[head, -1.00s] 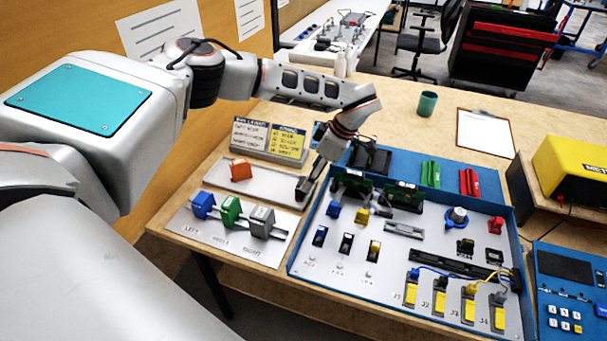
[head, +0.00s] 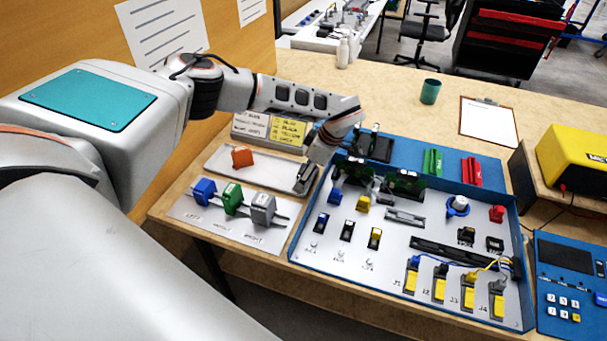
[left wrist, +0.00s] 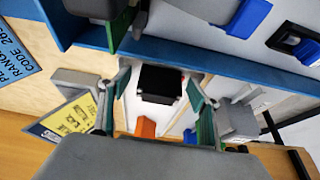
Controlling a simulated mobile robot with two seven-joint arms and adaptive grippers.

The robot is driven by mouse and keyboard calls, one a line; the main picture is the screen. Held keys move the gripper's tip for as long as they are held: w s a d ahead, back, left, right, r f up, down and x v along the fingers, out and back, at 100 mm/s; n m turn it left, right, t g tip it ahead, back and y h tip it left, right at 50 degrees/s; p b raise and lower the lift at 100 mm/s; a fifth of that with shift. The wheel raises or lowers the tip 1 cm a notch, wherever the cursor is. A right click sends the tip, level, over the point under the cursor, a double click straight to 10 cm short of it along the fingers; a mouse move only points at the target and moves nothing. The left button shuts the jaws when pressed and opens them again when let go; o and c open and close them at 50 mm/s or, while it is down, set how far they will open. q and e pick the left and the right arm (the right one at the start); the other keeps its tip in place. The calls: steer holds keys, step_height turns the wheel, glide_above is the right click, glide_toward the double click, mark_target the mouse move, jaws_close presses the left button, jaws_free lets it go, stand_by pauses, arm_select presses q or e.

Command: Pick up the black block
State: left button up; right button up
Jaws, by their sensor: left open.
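The black block (left wrist: 160,82) shows in the left wrist view between the two green-padded fingers of my left gripper (left wrist: 157,88). The gripper is open, with a finger on each side of the block and gaps visible beside it. In the head view my left gripper (head: 306,176) is at the right end of the grey tray (head: 268,180), and gripper and arm largely hide the block there. I cannot tell how far the fingers reach down beside it. My right gripper is in neither view.
An orange block (head: 242,156) sits on the same tray. The blue-edged panel (head: 294,240) stands close on the right. In front is a plate with blue (head: 204,191), green (head: 232,198) and grey (head: 263,208) blocks. Yellow and white cards (head: 285,132) stand behind.

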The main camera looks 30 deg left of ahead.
arm_select(q)
steer(key=c, duration=1)
steer(key=shift+r, duration=0.1)
step_height(320, 180, up, 20)
steer(key=shift+f+p, duration=0.1)
steer(key=shift+p, duration=0.5)
steer(key=shift+o, duration=1.4)
steer(key=c, duration=0.5)
